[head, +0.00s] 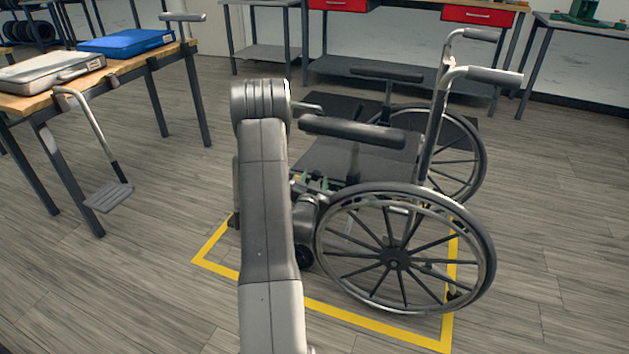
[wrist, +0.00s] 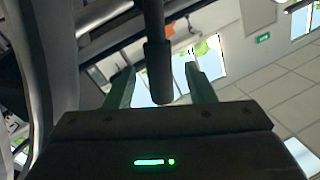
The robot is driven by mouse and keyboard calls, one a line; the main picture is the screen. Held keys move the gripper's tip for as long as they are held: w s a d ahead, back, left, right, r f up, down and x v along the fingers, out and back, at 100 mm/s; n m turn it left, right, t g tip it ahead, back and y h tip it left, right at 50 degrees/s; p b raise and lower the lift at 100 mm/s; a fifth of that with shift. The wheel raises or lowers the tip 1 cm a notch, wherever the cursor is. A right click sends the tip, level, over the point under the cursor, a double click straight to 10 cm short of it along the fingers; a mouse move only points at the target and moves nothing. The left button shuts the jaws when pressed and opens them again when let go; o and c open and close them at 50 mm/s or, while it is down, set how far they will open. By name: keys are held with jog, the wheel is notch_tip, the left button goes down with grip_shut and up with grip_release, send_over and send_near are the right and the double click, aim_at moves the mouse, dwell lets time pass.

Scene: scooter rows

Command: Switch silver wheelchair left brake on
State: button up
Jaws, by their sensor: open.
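The silver wheelchair (head: 396,258) stands on the floor in the head view, with its push handles to the right and its near large wheel facing me. My arm reaches to its near side, in front of the seat. My gripper (head: 315,182) shows only partly there, as small green fingers beside the near wheel's upper front. In the wrist view my gripper (wrist: 160,88) is open. A dark lever with a thick grip (wrist: 158,70), apparently the brake lever, hangs between the two green fingers. I cannot tell whether either finger touches it. The lever's base is out of view.
Yellow tape (head: 330,310) marks the floor around the wheelchair. A wooden table (head: 150,62) at the left holds a blue case (head: 125,43) and a grey case (head: 50,72). A detached footrest (head: 108,195) hangs by it. Workbenches stand behind; the floor at right is clear.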

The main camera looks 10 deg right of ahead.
jog(key=shift+w+d, duration=0.15)
jog(key=shift+w, duration=0.3)
jog(key=shift+c, duration=0.2)
grip_shut()
jog(key=shift+w+a+r+n, duration=0.15)
jog(key=shift+w+a+n, duration=0.15)
jog(key=shift+a+n, duration=0.2)
jog(key=shift+w+a+r+n, duration=0.15)
jog(key=shift+w+a+n, duration=0.15)
jog(key=shift+a+n, duration=0.15)
jog(key=shift+w+a+f+n+g+p, duration=0.1)
jog(key=shift+w+a+n+g, duration=0.15)
jog(key=shift+w+a+n, duration=0.35)
jog(key=shift+w+a+f+n+g+p, duration=0.1)
jog(key=shift+w+a+n+g+p, duration=0.2)
jog(key=shift+a+n, duration=0.6)
jog(key=shift+w+a+n+g+b, duration=0.15)
jog(key=shift+w+a+n, duration=0.4)
jog(key=shift+n, duration=0.4)
